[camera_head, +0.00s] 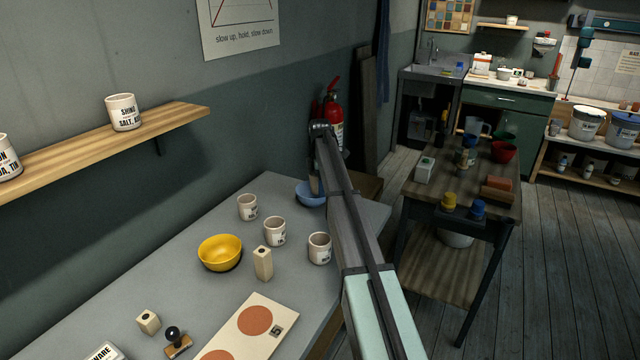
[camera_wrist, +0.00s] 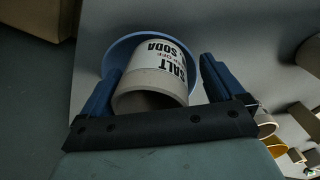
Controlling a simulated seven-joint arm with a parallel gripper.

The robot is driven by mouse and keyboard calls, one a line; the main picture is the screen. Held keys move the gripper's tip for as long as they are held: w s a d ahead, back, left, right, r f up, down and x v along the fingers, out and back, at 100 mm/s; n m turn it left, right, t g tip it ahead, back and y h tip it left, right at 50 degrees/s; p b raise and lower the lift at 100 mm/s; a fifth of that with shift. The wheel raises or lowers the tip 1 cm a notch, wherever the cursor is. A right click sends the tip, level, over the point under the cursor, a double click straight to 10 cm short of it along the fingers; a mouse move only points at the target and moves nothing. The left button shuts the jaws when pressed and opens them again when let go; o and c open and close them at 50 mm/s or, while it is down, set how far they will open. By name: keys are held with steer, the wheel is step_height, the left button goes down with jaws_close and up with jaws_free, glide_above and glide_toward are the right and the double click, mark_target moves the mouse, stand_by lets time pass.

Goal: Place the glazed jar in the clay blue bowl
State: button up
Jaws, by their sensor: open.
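The blue bowl (camera_head: 309,196) stands at the far end of the grey table, partly hidden by my arm. In the wrist view its blue rim (camera_wrist: 119,54) shows behind a pale jar (camera_wrist: 149,57) lettered "SALT" and "SODA". The jar overlaps the bowl and appears to be in it; its contact with the bowl's floor is hidden. My gripper (camera_wrist: 160,68) is open, with one blue finger on each side of the jar. A gap shows by the right finger; the left finger is close to the jar wall. In the head view the jar is hard to make out.
Several similar pale jars, including one (camera_head: 247,207), a yellow bowl (camera_head: 220,253) and an upright beige block (camera_head: 263,263) stand nearer on the table. A patterned board (camera_head: 262,349) lies in front. A shelf (camera_head: 110,150) runs along the left wall.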

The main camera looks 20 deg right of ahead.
step_height(320, 180, up, 13)
stand_by(0.5)
